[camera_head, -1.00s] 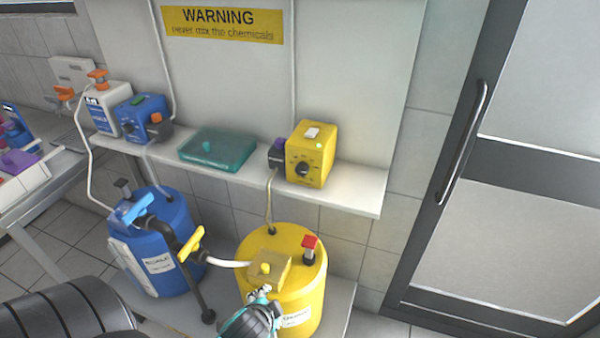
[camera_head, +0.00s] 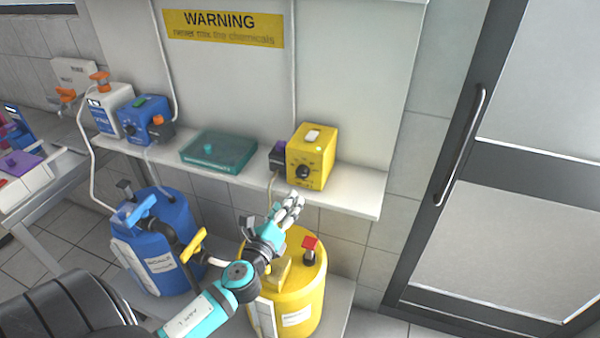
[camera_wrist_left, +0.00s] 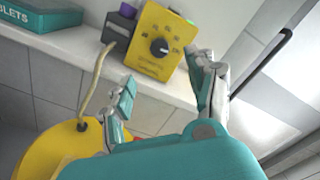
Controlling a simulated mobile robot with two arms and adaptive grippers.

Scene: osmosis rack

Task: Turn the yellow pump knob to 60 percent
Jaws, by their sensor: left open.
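The yellow pump (camera_head: 318,158) stands on the white shelf, with a round black knob (camera_head: 303,172) on its front face. In the left wrist view the pump (camera_wrist_left: 150,60) is upper centre, and its knob (camera_wrist_left: 159,47) shows with a white pointer mark and a printed scale around it. My left gripper (camera_head: 290,205) is in front of and below the pump, fingers toward it, apart from the knob. In the left wrist view the open fingers (camera_wrist_left: 165,85) frame the lower part of the pump, with nothing between them. My right gripper is out of view.
A dark box with a purple top (camera_head: 277,154) sits left of the pump. A teal case (camera_head: 218,151) lies on the shelf (camera_head: 355,190). A yellow drum (camera_head: 300,290) with a red-topped valve (camera_head: 310,245) stands below, beside a blue drum (camera_head: 160,245).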

